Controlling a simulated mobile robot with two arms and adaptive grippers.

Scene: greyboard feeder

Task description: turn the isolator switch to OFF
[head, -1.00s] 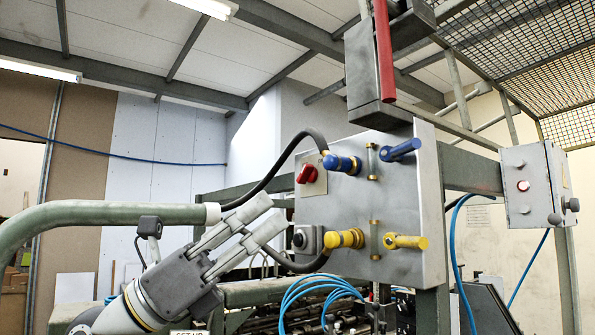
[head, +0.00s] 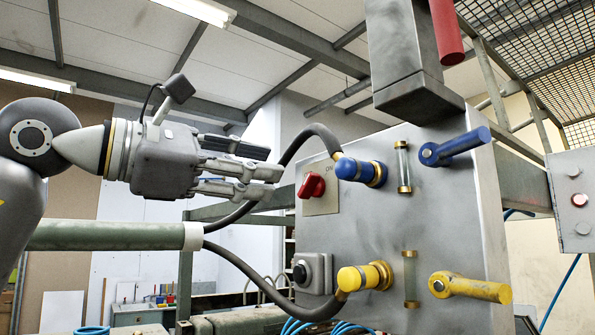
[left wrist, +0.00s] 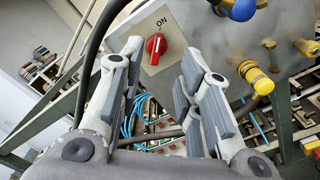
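The isolator switch is a red rotary knob (head: 311,186) on a pale plate marked ON, at the left side of a grey panel (head: 440,215). The knob also shows in the left wrist view (left wrist: 156,46), with a white line on it that points roughly toward the word ON. My left gripper (head: 274,164) is open and empty. It is just left of the knob in the head view, with its fingers directed at it and apparently not touching. In the left wrist view the knob appears between the spread fingers. My right gripper is not in view.
A blue connector (head: 360,170) with a dark hose is right of the knob. A yellow connector (head: 364,277) and a black button (head: 301,273) are below. Blue (head: 455,146) and yellow (head: 470,288) handles stick out at right. A green pipe (head: 110,235) runs below my left gripper.

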